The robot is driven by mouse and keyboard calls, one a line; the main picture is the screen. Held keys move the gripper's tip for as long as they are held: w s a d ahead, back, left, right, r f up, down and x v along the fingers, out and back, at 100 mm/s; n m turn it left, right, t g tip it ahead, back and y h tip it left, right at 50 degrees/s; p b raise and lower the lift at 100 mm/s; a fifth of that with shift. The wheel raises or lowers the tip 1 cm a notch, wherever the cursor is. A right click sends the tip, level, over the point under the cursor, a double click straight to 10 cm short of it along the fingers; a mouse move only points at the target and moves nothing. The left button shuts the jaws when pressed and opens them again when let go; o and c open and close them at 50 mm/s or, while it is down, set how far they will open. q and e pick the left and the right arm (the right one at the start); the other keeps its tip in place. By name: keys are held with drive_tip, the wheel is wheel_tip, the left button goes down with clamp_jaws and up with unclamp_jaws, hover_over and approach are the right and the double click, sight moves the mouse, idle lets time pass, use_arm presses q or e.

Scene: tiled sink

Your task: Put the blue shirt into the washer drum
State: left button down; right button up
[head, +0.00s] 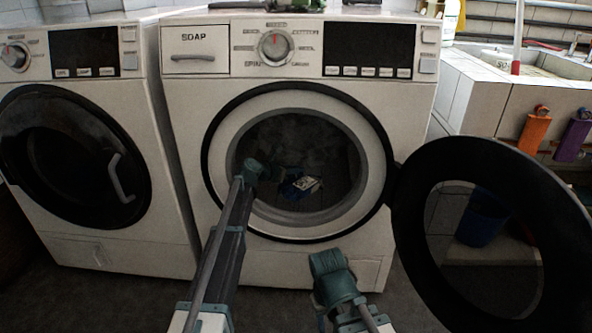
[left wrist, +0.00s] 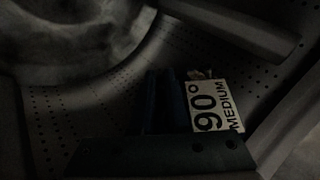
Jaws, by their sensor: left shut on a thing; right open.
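The washer drum (head: 335,150) is open at the front of the right-hand machine, and its inside is dark. My left gripper (head: 280,178) reaches through the door opening into the drum and is shut on the blue shirt (head: 292,188). The shirt is a small dark-blue bundle with a white label, low in the drum. In the left wrist view the label (left wrist: 213,106) reads "90° MEDIUM", beside dark blue cloth; the perforated drum wall (left wrist: 105,125) is around it. Whether the shirt touches the drum is too dark to tell. My right gripper (head: 328,268) is open and empty, below the opening.
The round washer door (head: 413,225) stands swung open to the right. A second washer (head: 125,235) with a shut door is on the left. A tiled sink (head: 480,85) with hanging orange and purple items and a blue bucket (head: 482,220) are at the right.

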use_arm(q)
drive_tip(key=shift+f+b, duration=0.75)
drive_tip(key=shift+f, duration=0.2)
drive_tip(key=c, duration=0.8)
unclamp_jaws()
drive_tip(key=shift+c, duration=0.2)
drive_tip(key=shift+r+p, duration=0.8)
drive_tip(key=r+p, duration=0.2)
drive_tip(key=shift+s+r+p, duration=0.3)
drive_tip(key=shift+s, duration=0.1)
drive_tip(key=s, duration=1.5)
drive_tip(key=shift+d+r+p, duration=0.45)
